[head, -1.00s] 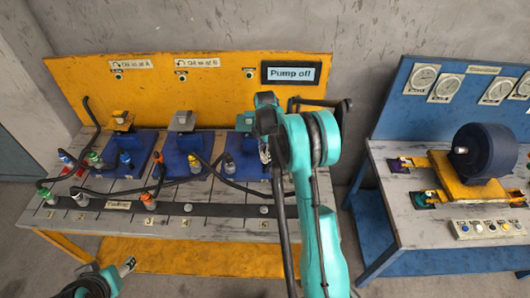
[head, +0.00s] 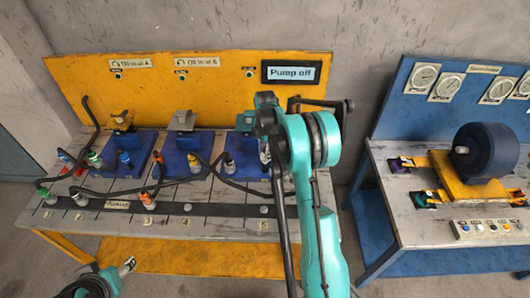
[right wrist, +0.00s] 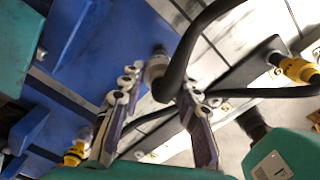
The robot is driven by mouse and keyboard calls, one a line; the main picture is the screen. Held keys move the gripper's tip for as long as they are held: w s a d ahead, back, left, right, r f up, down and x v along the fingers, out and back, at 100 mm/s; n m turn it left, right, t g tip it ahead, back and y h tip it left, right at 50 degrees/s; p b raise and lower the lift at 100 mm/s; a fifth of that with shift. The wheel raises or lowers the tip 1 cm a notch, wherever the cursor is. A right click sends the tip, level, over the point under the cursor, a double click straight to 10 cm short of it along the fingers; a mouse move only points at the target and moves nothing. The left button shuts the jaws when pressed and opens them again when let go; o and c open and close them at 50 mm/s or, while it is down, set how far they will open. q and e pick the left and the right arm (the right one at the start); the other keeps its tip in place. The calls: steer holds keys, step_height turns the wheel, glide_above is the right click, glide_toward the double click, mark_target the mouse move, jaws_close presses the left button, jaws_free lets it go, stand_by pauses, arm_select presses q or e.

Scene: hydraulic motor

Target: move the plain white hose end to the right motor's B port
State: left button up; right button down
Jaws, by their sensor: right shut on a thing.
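The right motor (head: 246,167) is a blue block on the orange bench, partly hidden behind my teal right arm in the head view. Its blue face also shows in the right wrist view (right wrist: 105,45). My right gripper (head: 265,152) is mostly hidden by the arm in the head view. In the right wrist view the gripper (right wrist: 160,95) has its fingers on both sides of the plain white hose end (right wrist: 155,68), with a black hose running from it. The hose end is at a stub on the blue block; full seating cannot be told. My left gripper (head: 126,266) is low at the left, its jaws unclear.
Two more blue motors (head: 183,163) stand to the left, with coloured hose ends and black hoses around them. A dark parking strip (head: 225,210) runs along the bench front. A yellow hose end (right wrist: 298,69) shows at right in the wrist view. A blue bench stands at right.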

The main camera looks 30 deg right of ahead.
steer(key=shift+f+b, duration=0.5)
steer(key=shift+f, duration=0.3)
steer(key=c, duration=1.5)
jaws_free()
steer(key=shift+f, duration=0.1)
steer(key=o, duration=0.5)
steer(key=shift+r, duration=0.2)
steer(key=shift+r+p, duration=1.8)
steer(key=shift+r, duration=1.15)
